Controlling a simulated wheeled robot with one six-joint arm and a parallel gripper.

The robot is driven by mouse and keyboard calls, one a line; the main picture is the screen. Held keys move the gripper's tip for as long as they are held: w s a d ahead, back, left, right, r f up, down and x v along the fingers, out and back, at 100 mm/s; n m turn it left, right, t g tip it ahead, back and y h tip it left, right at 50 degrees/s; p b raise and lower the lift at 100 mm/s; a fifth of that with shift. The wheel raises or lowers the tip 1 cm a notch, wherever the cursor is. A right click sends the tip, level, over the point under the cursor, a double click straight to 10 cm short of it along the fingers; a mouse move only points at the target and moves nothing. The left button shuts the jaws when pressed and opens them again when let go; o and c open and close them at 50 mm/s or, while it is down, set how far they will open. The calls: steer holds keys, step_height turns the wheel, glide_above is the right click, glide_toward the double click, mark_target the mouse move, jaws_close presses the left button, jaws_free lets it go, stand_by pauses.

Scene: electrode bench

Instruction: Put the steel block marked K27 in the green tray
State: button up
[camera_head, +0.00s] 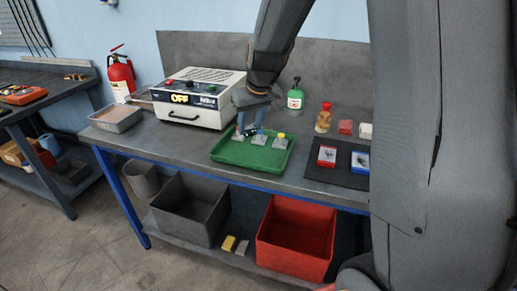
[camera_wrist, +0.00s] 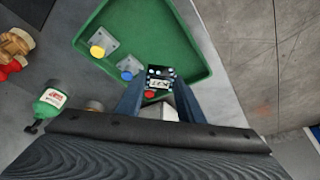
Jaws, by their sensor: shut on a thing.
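The green tray (camera_head: 224,157) lies on the bench, and its floor also shows in the wrist view (camera_wrist: 185,50). My gripper (camera_head: 249,131) is low over the tray's left half. In the wrist view its fingers (camera_wrist: 160,92) are shut on a steel block (camera_wrist: 161,83) with a red spot and a dark-and-white marking. The marking is small and tilted; it looks like K27, but I cannot read it surely. The held block is over the tray floor; whether it touches is unclear. Two other steel blocks stand in the tray, one yellow-topped (camera_wrist: 103,45) and one blue-topped (camera_wrist: 129,68).
A white box reading OFF (camera_head: 199,98) stands behind left, with a grey tray (camera_head: 117,118) beside it. A green bottle (camera_head: 295,97) stands behind the tray. A dark mat (camera_head: 324,178) with red and blue items lies right. Bins stand on the lower shelf.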

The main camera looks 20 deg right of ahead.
mark_target(252, 133)
step_height(252, 133, down, 4)
steer(key=shift+d+f+p, duration=0.1)
steer(key=shift+p, duration=0.3)
steer(key=shift+f, duration=2.35)
steer(key=shift+f, duration=0.1)
steer(key=o, duration=1.3)
steer(key=shift+c, duration=0.2)
